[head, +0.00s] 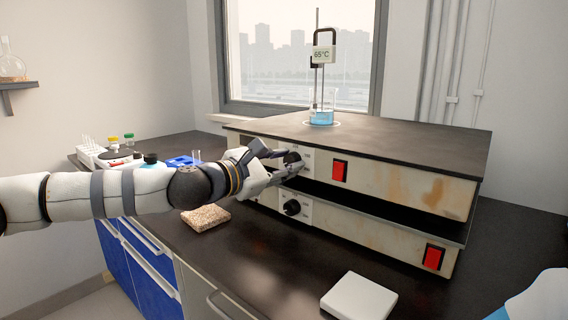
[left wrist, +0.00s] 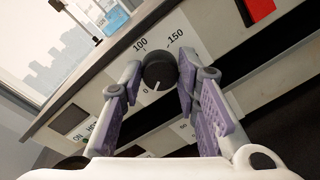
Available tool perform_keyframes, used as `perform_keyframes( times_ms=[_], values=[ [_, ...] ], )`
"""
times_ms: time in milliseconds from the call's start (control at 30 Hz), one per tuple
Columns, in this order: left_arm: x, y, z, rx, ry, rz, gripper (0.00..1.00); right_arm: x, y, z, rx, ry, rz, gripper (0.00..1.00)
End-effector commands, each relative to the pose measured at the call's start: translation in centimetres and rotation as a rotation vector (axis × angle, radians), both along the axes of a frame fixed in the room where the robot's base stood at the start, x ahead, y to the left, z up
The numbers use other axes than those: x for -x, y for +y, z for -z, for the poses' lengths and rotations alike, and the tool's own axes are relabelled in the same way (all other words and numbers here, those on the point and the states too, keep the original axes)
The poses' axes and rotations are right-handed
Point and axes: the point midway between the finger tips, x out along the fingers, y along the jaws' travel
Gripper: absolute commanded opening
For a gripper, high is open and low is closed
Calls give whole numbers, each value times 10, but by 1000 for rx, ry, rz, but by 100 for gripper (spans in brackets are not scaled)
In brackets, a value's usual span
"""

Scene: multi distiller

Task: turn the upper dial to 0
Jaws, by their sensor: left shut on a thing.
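The upper dial (head: 292,158) is a black round knob on the front of the upper hotplate (head: 400,185). My left gripper (head: 286,160) is at this dial, its fingers on either side of the knob and shut on it. In the left wrist view the dial (left wrist: 159,70) sits between the tips of the purple-padded fingers (left wrist: 157,84). Its white mark points down and slightly left, close to the printed 0. The labels 100 and 150 stand above the knob. The fingers hide part of the scale. My right gripper is not in view.
The lower hotplate (head: 370,232) has its own black dial (head: 291,208) just below, and a red switch (head: 433,256). A beaker of blue liquid (head: 322,116) stands on top. A brown sponge-like block (head: 205,216) and a white pad (head: 358,297) lie on the dark bench.

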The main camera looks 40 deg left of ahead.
Motion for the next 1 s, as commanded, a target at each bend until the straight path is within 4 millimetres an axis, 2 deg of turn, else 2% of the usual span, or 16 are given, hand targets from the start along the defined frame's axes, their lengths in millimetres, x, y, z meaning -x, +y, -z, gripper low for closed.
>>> perform_keyframes(
  times_ms=[100, 133, 200, 467, 567, 667, 900, 1000],
  values=[
    [0, -1, -1, 0, -2, 2, 1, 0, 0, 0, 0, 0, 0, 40],
    [0, -1, -1, 0, -2, 2, 34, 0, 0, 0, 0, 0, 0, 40],
    [0, 0, -1, 0, -2, 0, 50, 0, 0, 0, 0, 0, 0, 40],
    [0, 0, -1, -1, -2, 0, 50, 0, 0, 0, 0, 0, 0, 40],
    [7, 2, -1, 1, -2, -2, 50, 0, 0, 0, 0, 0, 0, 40],
    [27, 5, -4, 5, -5, -3, 50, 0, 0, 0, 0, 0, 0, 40],
    [90, 11, -6, 9, -4, -2, 50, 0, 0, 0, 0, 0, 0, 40],
    [108, 13, -7, 7, -2, -1, 50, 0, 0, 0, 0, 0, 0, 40]
  ],
)
